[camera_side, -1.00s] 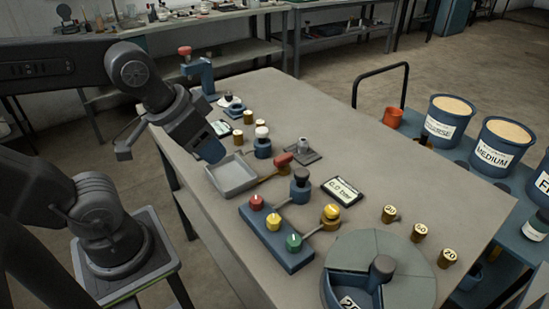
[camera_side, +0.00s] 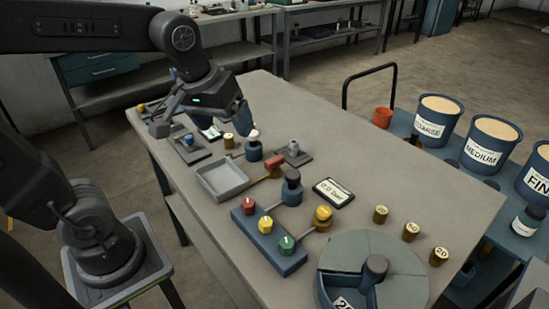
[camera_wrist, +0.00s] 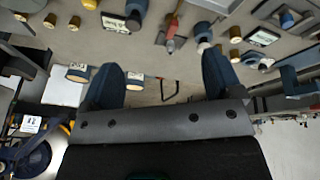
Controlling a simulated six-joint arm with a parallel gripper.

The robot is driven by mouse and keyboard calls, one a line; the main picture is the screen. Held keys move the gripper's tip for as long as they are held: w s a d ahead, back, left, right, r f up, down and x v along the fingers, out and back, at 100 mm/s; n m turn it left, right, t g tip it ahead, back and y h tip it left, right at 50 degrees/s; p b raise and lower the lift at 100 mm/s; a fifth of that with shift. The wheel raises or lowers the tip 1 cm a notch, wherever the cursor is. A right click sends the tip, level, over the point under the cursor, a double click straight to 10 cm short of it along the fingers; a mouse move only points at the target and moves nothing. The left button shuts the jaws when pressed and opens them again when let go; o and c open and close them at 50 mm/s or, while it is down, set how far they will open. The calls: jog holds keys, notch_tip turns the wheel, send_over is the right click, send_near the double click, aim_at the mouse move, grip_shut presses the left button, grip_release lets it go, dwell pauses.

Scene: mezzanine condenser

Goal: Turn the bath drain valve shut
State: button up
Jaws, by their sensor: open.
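The likely bath is a square grey tray (camera_side: 203,184) on the bench in the side view. Beside its right edge is a red-handled valve (camera_side: 273,164), which I take as the drain valve; its setting is too small to read. The red handle also shows in the wrist view (camera_wrist: 171,46), ahead of and between the fingers. My gripper (camera_side: 240,122) is above the bench, behind the tray and apart from the valve. In the wrist view its two blue fingers (camera_wrist: 162,78) stand wide apart with nothing between them.
A blue block (camera_side: 270,242) with red, yellow and green knobs stands in front of the valve. A display (camera_side: 333,193) lies right, beside brass weights (camera_side: 380,214).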

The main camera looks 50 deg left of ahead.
jog(key=w+a+f+n+g, duration=0.25)
jog(key=w+n, duration=0.35)
jog(key=w, duration=0.3)
jog(key=n+g, duration=0.2)
jog(key=n, duration=0.5)
send_near(275, 159)
jog(key=shift+t, duration=0.25)
jog(key=f, duration=0.9)
jog(key=shift+s+a+f, duration=0.2)
jog(key=shift+f, duration=0.15)
jog(key=c, duration=0.9)
